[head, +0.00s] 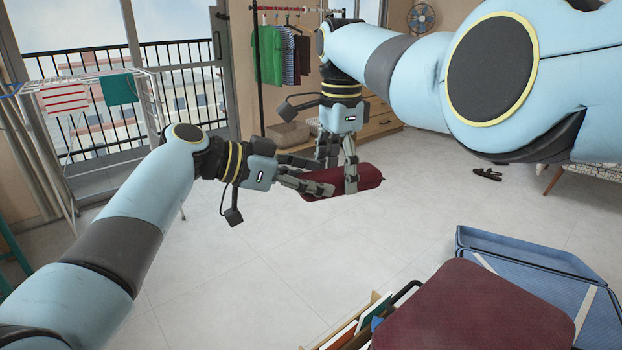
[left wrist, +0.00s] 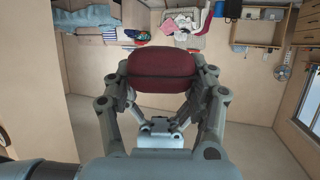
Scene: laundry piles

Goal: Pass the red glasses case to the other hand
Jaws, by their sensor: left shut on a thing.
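The dark red glasses case (head: 368,180) is held lengthwise in the air near the middle of the head view. My left gripper (head: 312,184) comes in from the left and is shut on the case's left end. The left wrist view shows the case (left wrist: 162,72) between the left fingers (left wrist: 165,98). My right gripper (head: 340,178) reaches down from above, with one finger in front of the case's middle and the other at its far side. The case hides part of that far finger, so I cannot tell whether the right fingers press on it.
A maroon-topped piece (head: 470,310), a blue tray-like container (head: 530,255) and upright folders or books (head: 365,320) are at the lower right. A drying rack (head: 85,90) stands left, a clothes rail (head: 290,10) behind. Open tiled floor (head: 260,270) lies below the grippers.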

